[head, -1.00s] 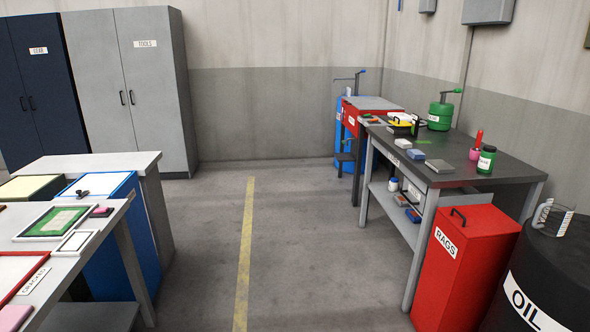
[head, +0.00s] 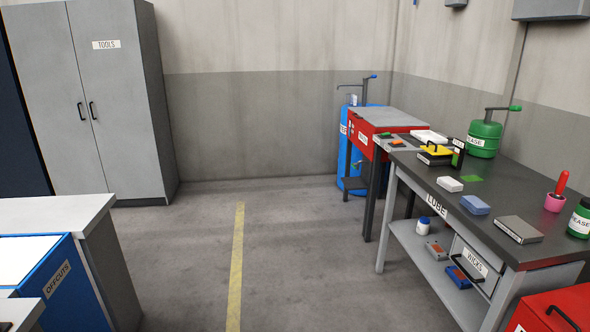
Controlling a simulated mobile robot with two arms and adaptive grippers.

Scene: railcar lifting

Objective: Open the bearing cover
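No bearing cover can be made out in the head view. Neither of my grippers shows in it. The lube bench (head: 450,225) stands at the right with a dark top and a lower shelf. On it are a green grease pump (head: 484,138), a black box with a yellow top (head: 436,154), a white block (head: 449,184), a blue block (head: 475,205), a grey-topped block (head: 519,229), a pink cup with a red-handled tool (head: 555,201) and a green grease jar (head: 580,219).
A red cabinet (head: 360,131) and a blue drum (head: 345,170) stand at the back. A grey tools cabinet (head: 125,110) is at the left. A blue offcuts bin (head: 75,295) is near left, a red bin (head: 560,308) near right. The floor between, with a yellow line (head: 237,260), is clear.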

